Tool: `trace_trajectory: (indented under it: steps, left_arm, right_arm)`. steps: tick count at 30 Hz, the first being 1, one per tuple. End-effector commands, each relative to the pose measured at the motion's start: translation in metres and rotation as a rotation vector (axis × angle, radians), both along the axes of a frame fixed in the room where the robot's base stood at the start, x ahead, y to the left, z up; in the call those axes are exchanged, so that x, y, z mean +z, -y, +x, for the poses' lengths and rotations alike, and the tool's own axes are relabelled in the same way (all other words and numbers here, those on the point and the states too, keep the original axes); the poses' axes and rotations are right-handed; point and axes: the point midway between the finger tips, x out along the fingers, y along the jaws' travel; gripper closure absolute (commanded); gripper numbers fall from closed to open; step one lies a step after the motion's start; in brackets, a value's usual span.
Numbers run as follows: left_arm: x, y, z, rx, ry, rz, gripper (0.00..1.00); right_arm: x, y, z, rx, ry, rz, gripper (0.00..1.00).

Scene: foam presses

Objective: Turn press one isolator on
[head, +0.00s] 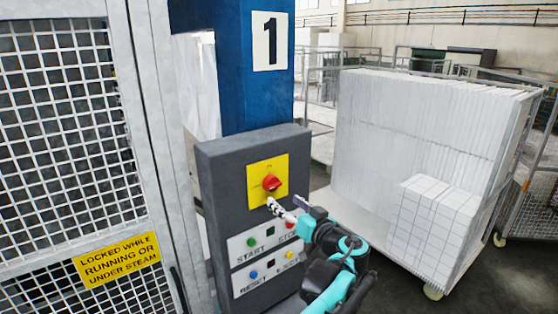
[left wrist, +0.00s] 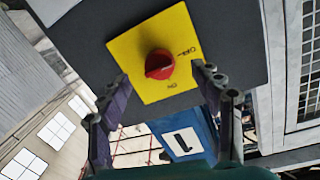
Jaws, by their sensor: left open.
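The press one isolator is a red rotary knob (head: 271,182) on a yellow plate (head: 261,167), high on a dark grey control box (head: 222,180). The knob (left wrist: 158,64) also shows in the left wrist view, on its yellow plate (left wrist: 135,48) with OFF and ON markings. Its grip bar lies roughly crosswise there; I cannot tell surely which mark it points to. My left gripper (head: 286,206) is open and empty, just below and in front of the knob. In the left wrist view its fingers (left wrist: 160,88) are spread either side of the knob, apart from it. My right gripper is out of view.
Start, stop, reset and E-stop buttons (head: 252,241) sit below the isolator, close to my left gripper. A blue post (head: 243,95) carries the number 1 sign (head: 270,41). A mesh gate (head: 65,130) stands left; a trolley of white foam blocks (head: 420,130) stands right.

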Motion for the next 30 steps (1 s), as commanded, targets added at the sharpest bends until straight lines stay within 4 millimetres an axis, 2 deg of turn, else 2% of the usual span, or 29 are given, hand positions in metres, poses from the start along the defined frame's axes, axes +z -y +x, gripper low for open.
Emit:
trace_trajectory:
  steps: [1, 5, 18, 29, 30]
  left_arm:
    - [0.008, 0.007, 0.002, -0.005, 0.018, 0.000, 0.35]
    - [0.011, 0.009, 0.008, -0.006, 0.038, 0.002, 0.35]
    - [0.010, -0.025, 0.063, -0.005, 0.035, 0.002, 0.35]
    - [0.009, -0.028, 0.070, -0.007, 0.034, 0.002, 0.35]
    - [0.009, -0.029, 0.070, -0.007, 0.034, 0.002, 0.40]
  right_arm:
    - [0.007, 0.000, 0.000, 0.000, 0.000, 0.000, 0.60]
    - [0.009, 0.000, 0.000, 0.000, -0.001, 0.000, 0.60]
    - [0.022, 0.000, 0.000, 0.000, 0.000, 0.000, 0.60]
    - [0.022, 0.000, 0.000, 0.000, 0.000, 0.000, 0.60]
    - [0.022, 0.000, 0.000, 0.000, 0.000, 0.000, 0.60]
